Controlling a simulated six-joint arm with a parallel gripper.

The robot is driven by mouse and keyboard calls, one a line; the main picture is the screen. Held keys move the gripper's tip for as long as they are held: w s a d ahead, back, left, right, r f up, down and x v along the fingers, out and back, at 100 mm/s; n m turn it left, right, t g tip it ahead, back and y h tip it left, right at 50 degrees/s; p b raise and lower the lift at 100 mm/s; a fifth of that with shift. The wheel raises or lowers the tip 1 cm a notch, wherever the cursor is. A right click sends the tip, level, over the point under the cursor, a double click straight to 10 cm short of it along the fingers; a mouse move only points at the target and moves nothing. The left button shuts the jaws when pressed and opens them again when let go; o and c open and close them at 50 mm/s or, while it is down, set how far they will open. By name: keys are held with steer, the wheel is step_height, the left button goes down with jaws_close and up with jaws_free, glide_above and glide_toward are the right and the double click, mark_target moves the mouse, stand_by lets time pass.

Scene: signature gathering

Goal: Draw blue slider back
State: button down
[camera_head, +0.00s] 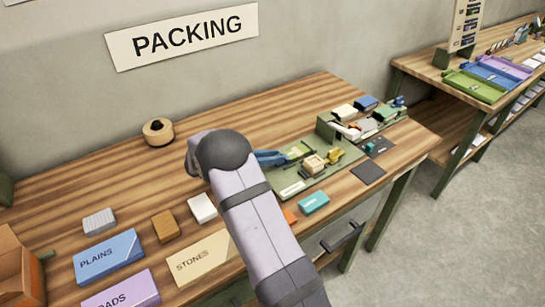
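A green fixture board (325,176) lies on the wooden table, right of my arm. Blue parts show in several places, and I cannot tell for sure which is the slider. A small blue piece (398,101) sits at the far right end of the green fixtures. A longer blue piece (270,157) sticks out beside my arm at the board's left end; its left part is hidden. A blue block (367,102) lies at the back. My arm crosses the middle of the view, and I cannot make out my gripper.
Boxes marked PLAINS (108,256) and STONES (197,256) and a lilac box (122,291) lie front left. A round wooden holder (158,131) stands at the back. A dark square pad (368,172) lies near the right edge. The back middle of the table is clear.

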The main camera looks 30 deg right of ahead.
steer(key=shift+a, duration=1.9)
steer(key=c, duration=1.6)
jaws_free()
steer(key=shift+a, duration=0.1)
steer(key=shift+c, duration=0.2)
steer(key=shift+b+v, duration=0.95)
steer(key=shift+v, duration=2.7)
